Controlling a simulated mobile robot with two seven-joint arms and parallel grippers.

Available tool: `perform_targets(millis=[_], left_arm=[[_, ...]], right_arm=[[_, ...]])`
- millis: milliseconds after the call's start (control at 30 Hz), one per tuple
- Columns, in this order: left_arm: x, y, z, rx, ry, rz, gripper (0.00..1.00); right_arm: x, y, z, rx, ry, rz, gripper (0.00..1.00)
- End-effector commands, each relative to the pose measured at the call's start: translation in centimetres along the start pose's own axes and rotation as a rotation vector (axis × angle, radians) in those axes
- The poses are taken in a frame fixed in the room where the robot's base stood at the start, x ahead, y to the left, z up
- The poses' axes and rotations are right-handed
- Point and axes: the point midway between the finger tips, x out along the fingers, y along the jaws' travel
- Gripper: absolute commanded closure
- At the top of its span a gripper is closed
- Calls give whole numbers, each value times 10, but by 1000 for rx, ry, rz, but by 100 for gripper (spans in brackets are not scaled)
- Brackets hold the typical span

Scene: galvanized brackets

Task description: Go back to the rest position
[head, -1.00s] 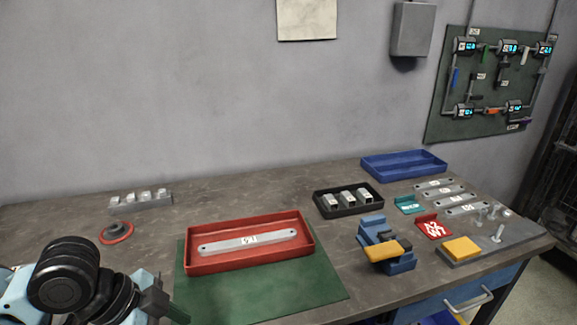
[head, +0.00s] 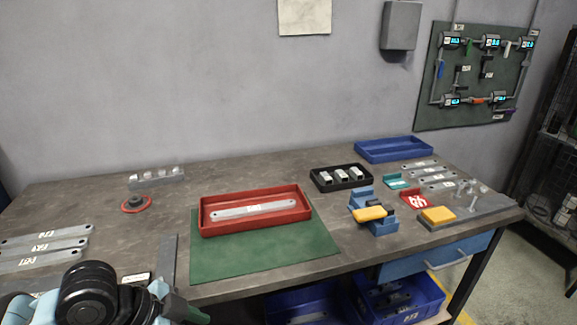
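My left arm comes in at the lower left of the head view, with its gripper (head: 188,308) low near the table's front edge. The fingers are partly cut off and dark, so I cannot tell whether they are open or shut. My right gripper is not in view. A red tray (head: 215,228) holding one galvanized bracket (head: 252,210) sits on a green mat (head: 285,262) on the workbench (head: 90,195). My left gripper is in front of and left of the mat, apart from the tray.
Several flat brackets (head: 45,247) lie at the left. A black tray (head: 341,187), blue tray (head: 393,151), blue vise-like fixture (head: 373,213) and red block (head: 413,199) stand at the right. Blue bins (head: 400,305) sit below the bench. The back left of the bench is fairly clear.

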Motion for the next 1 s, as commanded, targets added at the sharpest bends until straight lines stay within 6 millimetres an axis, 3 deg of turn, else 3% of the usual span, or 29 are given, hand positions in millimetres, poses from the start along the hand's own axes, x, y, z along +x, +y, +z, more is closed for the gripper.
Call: perform_targets(millis=[267,467,767,1000], left_arm=[[54,6,12,-184,163,-80,50],[91,16,41,-356,263,-186,50],[127,54,122,-593,301,-384,50],[136,116,202,-720,237,-545,50]], right_arm=[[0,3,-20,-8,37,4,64],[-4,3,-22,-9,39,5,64],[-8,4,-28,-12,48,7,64],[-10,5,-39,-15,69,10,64]])
